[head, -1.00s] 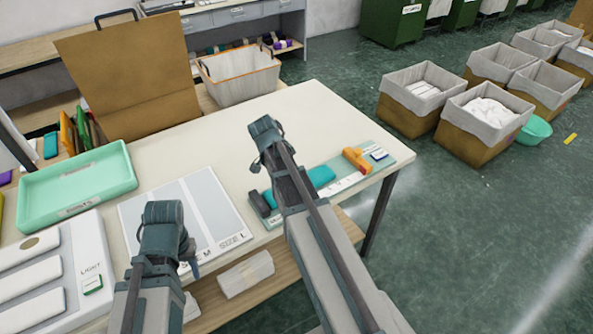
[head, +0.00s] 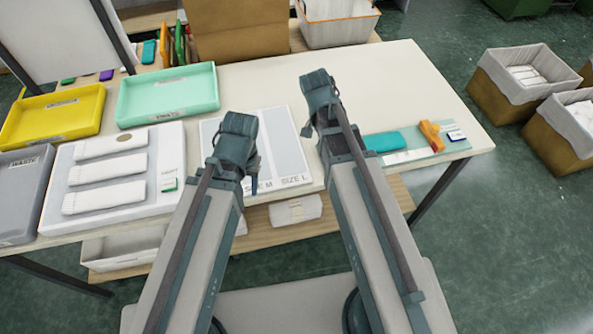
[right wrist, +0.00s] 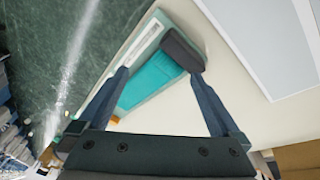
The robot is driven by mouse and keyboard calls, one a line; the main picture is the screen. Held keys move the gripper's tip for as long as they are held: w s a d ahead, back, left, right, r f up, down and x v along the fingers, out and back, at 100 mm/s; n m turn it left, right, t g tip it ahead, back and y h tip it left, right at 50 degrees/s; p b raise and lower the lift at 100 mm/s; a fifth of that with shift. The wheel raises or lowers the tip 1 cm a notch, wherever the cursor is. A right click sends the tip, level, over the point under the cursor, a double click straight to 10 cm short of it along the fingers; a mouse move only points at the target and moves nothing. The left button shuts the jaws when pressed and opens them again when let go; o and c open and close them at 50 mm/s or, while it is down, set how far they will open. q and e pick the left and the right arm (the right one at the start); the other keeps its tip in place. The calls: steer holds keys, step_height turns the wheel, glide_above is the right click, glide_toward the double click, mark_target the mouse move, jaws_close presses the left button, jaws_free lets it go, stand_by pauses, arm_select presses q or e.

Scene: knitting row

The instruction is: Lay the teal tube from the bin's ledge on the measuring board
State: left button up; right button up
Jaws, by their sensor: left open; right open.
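The measuring board (head: 284,135), a pale panel marked SIZE M and SIZE L, lies bare where it shows on the table between my arms. A teal piece (head: 384,141) lies on a green strip near the table's right end; it also shows in the right wrist view (right wrist: 146,82). Another small teal item (head: 149,52) is at the back left. I cannot tell which is the tube, or make out a bin's ledge. My left gripper (head: 248,180) is over the board's left side, empty. My right gripper (right wrist: 156,73) is open and empty, above the teal piece's end of the table.
An orange tool (head: 431,136) is beside the teal piece. A mint tray (head: 168,98), a yellow tray (head: 50,120) and a white panel (head: 110,187) with pale pieces fill the left. A lined basket (head: 338,30) stands behind. The table's back right is clear.

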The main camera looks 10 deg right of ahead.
steer(key=s+a+n+y, duration=0.2)
steer(key=s+a+n, duration=1)
steer(key=a+n, duration=0.1)
steer(key=shift+a+f+n+g, duration=0.3)
steer(key=shift+a+f, duration=0.05)
steer(key=shift+a, duration=0.25)
steer(key=shift+w, duration=0.1)
